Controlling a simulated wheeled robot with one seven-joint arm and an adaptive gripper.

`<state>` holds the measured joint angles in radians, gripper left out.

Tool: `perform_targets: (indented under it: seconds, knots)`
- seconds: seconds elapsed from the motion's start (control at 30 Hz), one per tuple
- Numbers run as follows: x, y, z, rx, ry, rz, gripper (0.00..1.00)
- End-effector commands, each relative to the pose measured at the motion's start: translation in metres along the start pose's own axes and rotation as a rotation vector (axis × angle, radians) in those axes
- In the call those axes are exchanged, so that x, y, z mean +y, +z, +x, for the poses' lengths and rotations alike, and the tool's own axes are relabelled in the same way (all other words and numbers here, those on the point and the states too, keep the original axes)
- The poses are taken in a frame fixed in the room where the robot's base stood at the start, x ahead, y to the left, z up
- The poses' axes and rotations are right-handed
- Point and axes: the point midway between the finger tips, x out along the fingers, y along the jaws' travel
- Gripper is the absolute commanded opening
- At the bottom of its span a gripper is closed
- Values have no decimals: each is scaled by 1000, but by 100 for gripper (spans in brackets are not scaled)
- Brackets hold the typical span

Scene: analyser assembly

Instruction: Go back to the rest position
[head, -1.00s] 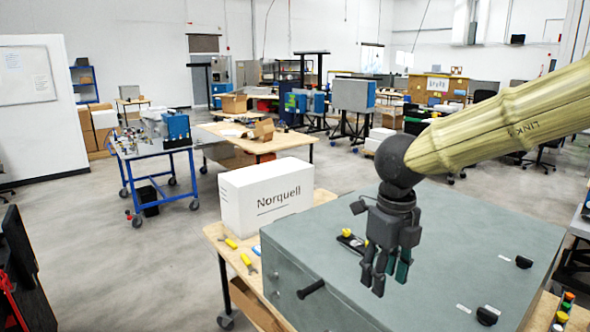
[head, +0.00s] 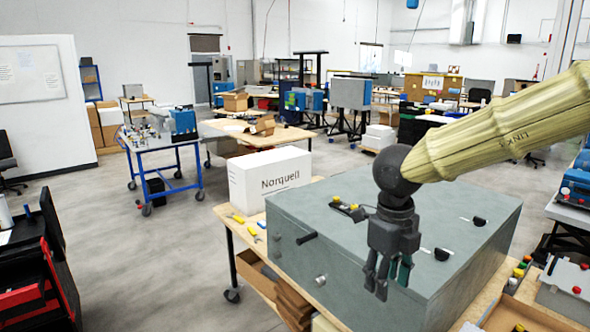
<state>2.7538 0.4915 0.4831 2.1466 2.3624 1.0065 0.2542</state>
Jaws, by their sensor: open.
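My gripper (head: 383,280) hangs from my arm, fingers pointing down, in front of the grey-green analyser cabinet (head: 420,215) in the head view. The fingers are open and nothing shows between them. Whether they touch the cabinet cannot be told from this view. A small dark device with a yellow part (head: 349,209) lies on the cabinet top, to the left of my gripper. The cabinet has a black handle (head: 306,238) and a round metal knob (head: 321,280) on its left side face.
The cabinet stands on a wooden workbench (head: 262,268) beside a white Norquell box (head: 268,180) and yellow-handled tools (head: 247,224). An open cardboard box (head: 515,315) is at lower right. A red and black tool chest (head: 35,275) is at lower left.

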Motion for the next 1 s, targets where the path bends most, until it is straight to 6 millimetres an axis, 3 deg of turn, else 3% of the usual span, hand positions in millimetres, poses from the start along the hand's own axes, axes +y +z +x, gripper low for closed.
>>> perform_targets:
  seconds: [0.27, 0.47, 0.8, 1.0]
  knots:
    - [-20, -3, 50, 52, -90, -101, 44]
    - [-39, -9, 98, 102, -174, -216, 44]
    - [-74, -32, 230, 235, -357, -646, 44]
    - [-74, -50, 307, 289, -410, -969, 44]
